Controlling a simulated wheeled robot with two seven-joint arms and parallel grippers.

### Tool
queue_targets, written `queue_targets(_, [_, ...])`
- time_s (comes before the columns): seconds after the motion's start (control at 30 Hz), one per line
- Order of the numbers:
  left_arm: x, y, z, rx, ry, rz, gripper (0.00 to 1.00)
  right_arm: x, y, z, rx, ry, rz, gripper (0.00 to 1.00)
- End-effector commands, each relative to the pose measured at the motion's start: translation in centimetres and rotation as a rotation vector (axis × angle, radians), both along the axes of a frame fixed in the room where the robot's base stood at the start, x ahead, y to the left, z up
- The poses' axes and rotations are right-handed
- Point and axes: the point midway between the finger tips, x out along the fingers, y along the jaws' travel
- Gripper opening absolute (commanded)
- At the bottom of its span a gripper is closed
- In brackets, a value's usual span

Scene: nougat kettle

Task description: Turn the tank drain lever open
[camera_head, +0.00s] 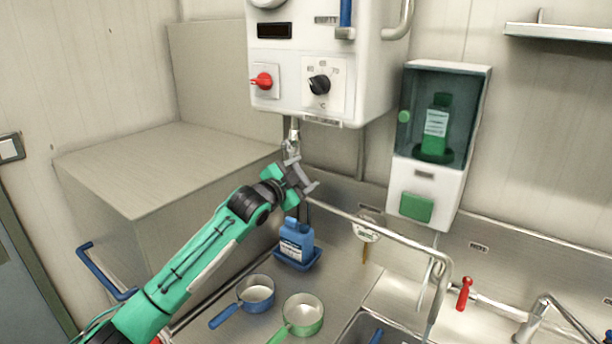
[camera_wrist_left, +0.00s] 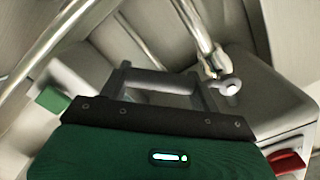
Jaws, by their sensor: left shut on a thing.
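The white tank (camera_head: 325,60) hangs on the wall, with a metal drain pipe and valve (camera_head: 292,142) below it. My left gripper (camera_head: 303,180) is just below this valve, in front of the pipe. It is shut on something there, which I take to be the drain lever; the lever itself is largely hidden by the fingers. In the left wrist view the grey fingers (camera_wrist_left: 160,87) are close to the metal valve (camera_wrist_left: 216,70) at the end of the pipe. My right gripper is out of view.
A blue bottle (camera_head: 297,240) stands in a blue holder below the gripper. A blue-handled pan (camera_head: 255,293) and a green-handled pan (camera_head: 303,314) lie on the counter. A long metal spout (camera_head: 390,238) runs to the right. A soap dispenser (camera_head: 430,180) is on the wall.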

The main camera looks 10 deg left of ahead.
Motion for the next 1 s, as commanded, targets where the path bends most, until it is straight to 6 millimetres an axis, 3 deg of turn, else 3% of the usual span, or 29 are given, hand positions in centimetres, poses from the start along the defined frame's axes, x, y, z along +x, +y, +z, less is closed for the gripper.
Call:
queue_targets(0.6, [1.5,3.8,-2.3,0.516,-0.210,-0.001,0.22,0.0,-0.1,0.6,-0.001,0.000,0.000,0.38])
queue_targets(1.0, [2.1,5.2,-2.8,0.691,-0.281,-0.002,0.22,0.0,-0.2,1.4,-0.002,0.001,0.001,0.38])
